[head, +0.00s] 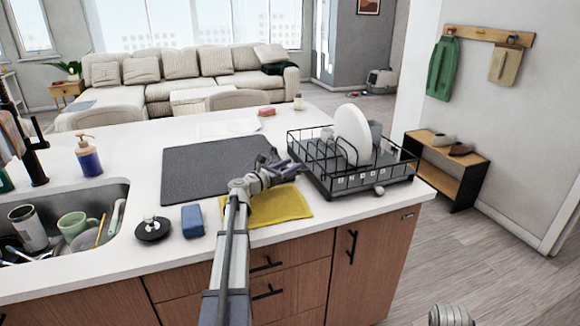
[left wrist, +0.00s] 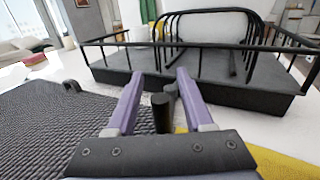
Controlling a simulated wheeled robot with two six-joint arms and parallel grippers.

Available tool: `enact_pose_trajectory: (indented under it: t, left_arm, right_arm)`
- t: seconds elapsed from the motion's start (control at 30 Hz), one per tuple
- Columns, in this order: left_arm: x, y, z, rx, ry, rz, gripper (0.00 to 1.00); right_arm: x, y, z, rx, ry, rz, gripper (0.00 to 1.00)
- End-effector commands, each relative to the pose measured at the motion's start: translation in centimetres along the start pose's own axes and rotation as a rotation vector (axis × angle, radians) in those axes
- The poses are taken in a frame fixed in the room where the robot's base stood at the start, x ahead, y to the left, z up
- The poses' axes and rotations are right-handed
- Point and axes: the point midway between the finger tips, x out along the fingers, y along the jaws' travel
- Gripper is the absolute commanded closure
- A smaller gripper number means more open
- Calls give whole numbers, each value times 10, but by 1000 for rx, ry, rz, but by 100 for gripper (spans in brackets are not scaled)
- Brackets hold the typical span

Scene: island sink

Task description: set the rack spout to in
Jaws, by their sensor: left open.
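The black wire dish rack (head: 345,187) stands on the right end of the white island; it also shows ahead in the left wrist view (left wrist: 200,86). A short dark cylindrical stub (left wrist: 162,112), which looks like the rack spout, sticks out of the rack's near side toward me. My left gripper (head: 285,168) is at the rack's left side. Its two purple fingers (left wrist: 157,88) are open, one on each side of the stub in the wrist picture. I cannot tell whether they touch it. In the head view the gripper hides the spout. My right gripper is not in view.
A white plate (head: 353,135) stands in the rack. A dark drying mat (head: 205,168) and a yellow cloth (head: 275,206) lie beside it. A blue sponge (head: 192,221), a black stopper (head: 152,229) and the sink (head: 118,190) with dishes are left. The counter's front edge is close.

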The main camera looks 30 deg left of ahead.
Motion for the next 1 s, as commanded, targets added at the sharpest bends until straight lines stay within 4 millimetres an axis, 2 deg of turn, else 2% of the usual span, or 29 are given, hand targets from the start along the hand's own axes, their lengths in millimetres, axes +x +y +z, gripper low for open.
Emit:
enact_pose_trajectory:
  t: [0.23,0.67,1.0]
  left_arm:
    - [1,0,0,0,0,1,50]
    - [0,0,0,0,0,0,99]
    - [0,0,0,0,0,0,100]
  right_arm:
    - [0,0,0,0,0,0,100]
    - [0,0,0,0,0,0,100]
    - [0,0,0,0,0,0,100]
